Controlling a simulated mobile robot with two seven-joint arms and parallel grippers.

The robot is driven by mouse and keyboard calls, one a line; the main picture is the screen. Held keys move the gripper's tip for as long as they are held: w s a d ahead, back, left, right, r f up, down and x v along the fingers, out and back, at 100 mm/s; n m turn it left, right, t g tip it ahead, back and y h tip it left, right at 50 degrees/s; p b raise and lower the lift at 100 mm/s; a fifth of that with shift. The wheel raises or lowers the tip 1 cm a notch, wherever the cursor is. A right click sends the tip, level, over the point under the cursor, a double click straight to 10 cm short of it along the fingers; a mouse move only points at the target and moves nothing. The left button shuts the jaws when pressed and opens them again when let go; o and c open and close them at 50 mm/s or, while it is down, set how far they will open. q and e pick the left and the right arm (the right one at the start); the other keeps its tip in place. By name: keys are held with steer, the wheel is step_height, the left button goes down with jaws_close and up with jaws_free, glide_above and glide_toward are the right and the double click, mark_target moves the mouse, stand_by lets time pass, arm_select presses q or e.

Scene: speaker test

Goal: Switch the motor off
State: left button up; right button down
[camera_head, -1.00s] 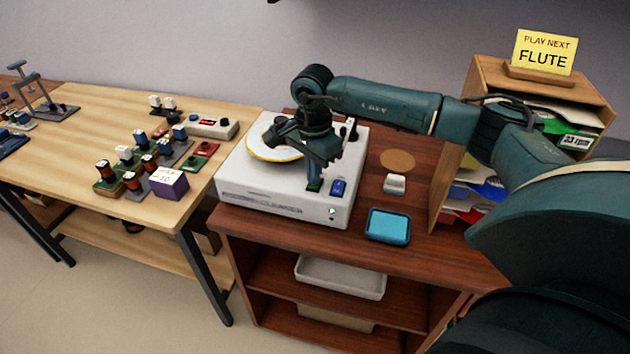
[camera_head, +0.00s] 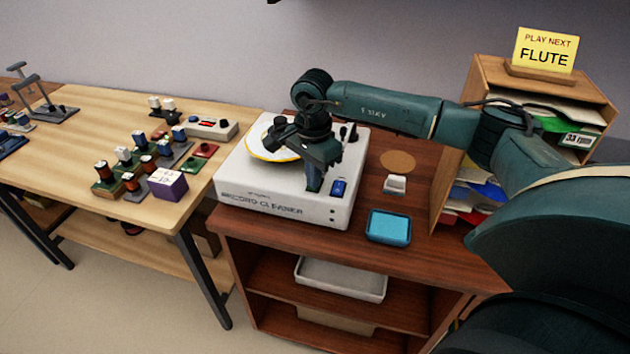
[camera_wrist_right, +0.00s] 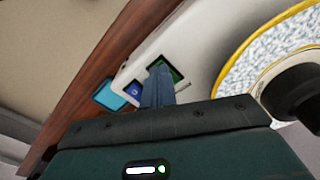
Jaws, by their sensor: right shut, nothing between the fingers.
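The white record cleaner (camera_head: 270,203) stands on the dark wooden cabinet, with a yellow-rimmed disc (camera_head: 262,150) on top. A blue switch (camera_head: 339,188) sits at its front right corner; it also shows in the wrist view (camera_wrist_right: 133,90). A green switch (camera_wrist_right: 172,68) lies beside it, partly covered by my fingers. My right gripper (camera_head: 313,188) is shut and empty, pointing down with its tips at the green switch, touching or just above it; I cannot tell which. In the wrist view its fingers (camera_wrist_right: 157,86) overlap the green switch. The small front indicator (camera_head: 332,212) looks dark. My left gripper is not in view.
A blue tray (camera_head: 388,227), a small white block (camera_head: 395,184) and a round brown mat (camera_head: 398,160) are right of the cleaner. A shelf (camera_head: 449,165) with folders stands further right. A light wooden table (camera_head: 80,170) with several small parts is at left.

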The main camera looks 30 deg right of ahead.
steer(key=shift+r+p, duration=2.15)
steer(key=shift+r, duration=1.3)
steer(key=shift+f, duration=0.1)
